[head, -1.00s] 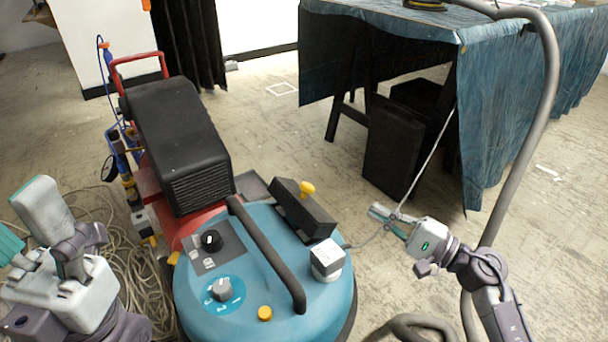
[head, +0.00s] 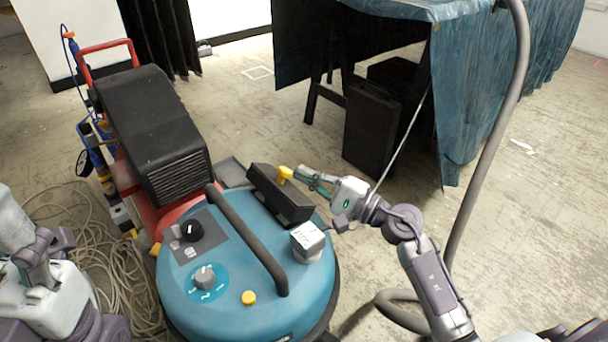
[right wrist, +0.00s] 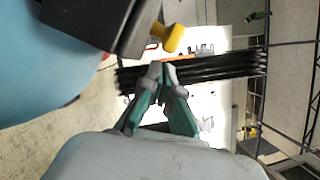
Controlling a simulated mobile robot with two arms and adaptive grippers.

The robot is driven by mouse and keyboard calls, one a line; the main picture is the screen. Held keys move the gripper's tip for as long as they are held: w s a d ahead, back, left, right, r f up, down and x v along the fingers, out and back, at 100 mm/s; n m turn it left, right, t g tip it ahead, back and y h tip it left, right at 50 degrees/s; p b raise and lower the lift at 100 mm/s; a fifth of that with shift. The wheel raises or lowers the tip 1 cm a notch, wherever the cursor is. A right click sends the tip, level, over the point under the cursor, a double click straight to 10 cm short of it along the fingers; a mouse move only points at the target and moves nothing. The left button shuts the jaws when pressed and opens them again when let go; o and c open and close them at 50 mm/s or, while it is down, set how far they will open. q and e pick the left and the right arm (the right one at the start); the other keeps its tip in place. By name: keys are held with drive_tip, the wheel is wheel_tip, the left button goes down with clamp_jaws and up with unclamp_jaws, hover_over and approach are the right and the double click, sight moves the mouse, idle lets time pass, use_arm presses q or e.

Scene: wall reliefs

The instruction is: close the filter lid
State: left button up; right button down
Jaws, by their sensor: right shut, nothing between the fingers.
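The filter lid (head: 281,193) is a black block with a yellow knob (head: 286,174) at its far upper end. It stands raised on top of the blue vacuum (head: 225,262); its exact tilt is hard to tell. My right gripper (head: 299,173) is shut and empty, just right of the knob. In the right wrist view, the fingertips (right wrist: 164,72) are close below the yellow knob (right wrist: 174,38), with a small gap in the picture, and the lid (right wrist: 105,20) is at upper left. My left arm shows at the left edge, its fingers out of frame.
A black handle bar (head: 247,238) crosses the vacuum's top, beside a white-topped box (head: 308,241). A red and black compressor (head: 155,125) stands behind left. A grey hose (head: 487,150) rises at right, near a cloth-covered table (head: 465,90).

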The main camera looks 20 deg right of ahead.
drive_tip(key=shift+s+a+r, duration=0.15)
drive_tip(key=shift+s+a, duration=0.05)
drive_tip(key=shift+a, duration=0.2)
drive_tip(key=shift+a+n+g, duration=0.1)
drive_tip(key=shift+n+g, duration=0.2)
drive_tip(key=shift+s+a+r+n, duration=0.1)
drive_tip(key=shift+a+r+n, duration=0.1)
drive_tip(key=shift+n, duration=0.3)
drive_tip(key=shift+s+a+r+n+g, duration=0.1)
drive_tip(key=shift+a+n+g, duration=0.2)
drive_tip(key=shift+n, duration=0.3)
